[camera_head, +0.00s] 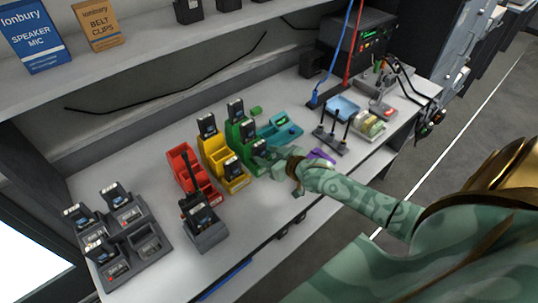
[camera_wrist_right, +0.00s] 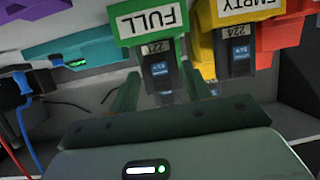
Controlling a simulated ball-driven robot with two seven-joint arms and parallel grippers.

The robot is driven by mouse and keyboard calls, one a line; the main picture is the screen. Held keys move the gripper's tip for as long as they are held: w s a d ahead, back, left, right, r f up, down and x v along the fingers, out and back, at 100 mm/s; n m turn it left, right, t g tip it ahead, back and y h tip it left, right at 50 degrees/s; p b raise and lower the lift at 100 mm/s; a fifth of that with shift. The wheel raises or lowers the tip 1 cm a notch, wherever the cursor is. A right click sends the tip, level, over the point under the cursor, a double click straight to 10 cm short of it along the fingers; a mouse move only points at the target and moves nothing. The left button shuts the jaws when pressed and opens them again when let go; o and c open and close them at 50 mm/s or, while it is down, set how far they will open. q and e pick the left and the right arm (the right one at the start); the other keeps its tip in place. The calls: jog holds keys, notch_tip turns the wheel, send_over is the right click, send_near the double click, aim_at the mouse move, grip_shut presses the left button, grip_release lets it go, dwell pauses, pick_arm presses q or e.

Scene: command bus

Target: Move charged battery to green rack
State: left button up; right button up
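The green rack (camera_head: 236,134) stands on the bench and holds black batteries in its stepped slots. My right gripper (camera_head: 266,158) is at the front of the green rack. In the right wrist view, its two fingers (camera_wrist_right: 160,92) stand apart, one on each side of that battery, with small gaps visible. Whether they touch it is hard to tell. My left gripper is not in view.
The yellow EMPTY rack (camera_head: 214,150) with batteries and the red rack (camera_head: 187,163) stand left of the green one. A teal tray (camera_head: 281,131) is close on its right. A radio (camera_head: 203,221) and a multi-bay charger (camera_head: 128,240) are at lower left. A shelf (camera_head: 150,45) hangs above.

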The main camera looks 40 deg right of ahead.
jog(key=p+v, duration=0.4)
jog(key=v, duration=1.2)
jog(key=shift+s, duration=0.15)
